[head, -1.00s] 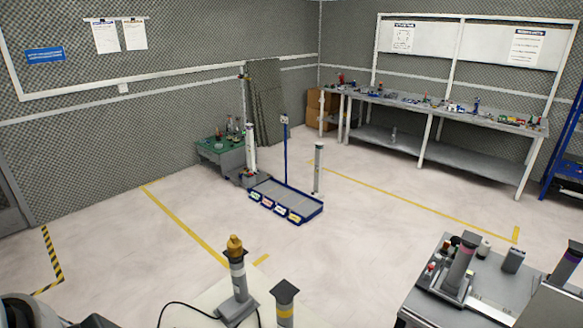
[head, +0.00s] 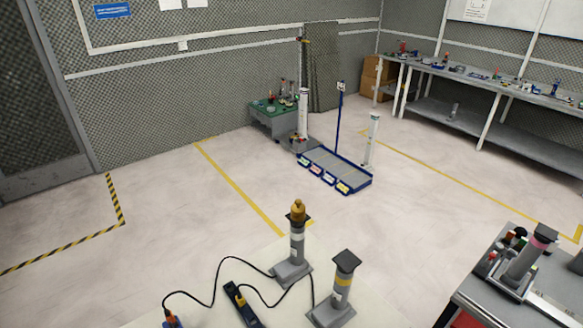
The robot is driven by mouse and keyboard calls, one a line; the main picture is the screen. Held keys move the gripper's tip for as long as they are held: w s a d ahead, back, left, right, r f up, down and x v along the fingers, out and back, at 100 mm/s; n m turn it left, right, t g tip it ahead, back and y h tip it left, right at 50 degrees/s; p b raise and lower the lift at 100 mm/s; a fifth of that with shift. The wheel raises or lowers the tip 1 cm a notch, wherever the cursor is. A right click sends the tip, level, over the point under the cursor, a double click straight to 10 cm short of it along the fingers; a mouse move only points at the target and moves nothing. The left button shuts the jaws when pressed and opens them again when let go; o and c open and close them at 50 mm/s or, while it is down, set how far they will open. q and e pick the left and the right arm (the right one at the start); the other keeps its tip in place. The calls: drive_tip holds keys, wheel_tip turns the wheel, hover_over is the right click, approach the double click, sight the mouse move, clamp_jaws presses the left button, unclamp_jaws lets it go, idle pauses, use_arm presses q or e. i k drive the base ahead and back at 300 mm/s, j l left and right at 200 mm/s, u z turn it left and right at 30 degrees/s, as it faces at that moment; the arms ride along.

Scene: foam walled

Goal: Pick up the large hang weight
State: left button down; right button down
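No thing in the head view can be told for certain as the large hang weight. A brass-coloured knobbed piece (head: 298,211) sits on top of a grey post (head: 296,245) on the pale table at the bottom. It may be a weight, but I cannot tell. A second grey post (head: 343,284) with a dark square cap and a yellow band stands to its right. Neither of my grippers is in view.
The pale near table (head: 232,270) also carries a dark meter-like device (head: 241,305) with black cables. A grey bench (head: 510,295) with several small items stands at lower right. A blue-edged platform (head: 334,170) stands mid-floor. Open floor (head: 160,215) lies at left.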

sight(298, 210)
drive_tip(key=i+j+z, duration=0.3)
drive_tip(key=i, duration=0.2)
drive_tip(key=i+j+z, duration=0.3)
drive_tip(key=i+j, duration=0.15)
drive_tip(key=i+j+z, duration=0.25)
drive_tip(key=i+j, duration=0.15)
drive_tip(key=j, duration=0.25)
drive_tip(key=i+j+z, duration=0.3)
drive_tip(key=j, duration=0.35)
drive_tip(key=i+l, duration=0.05)
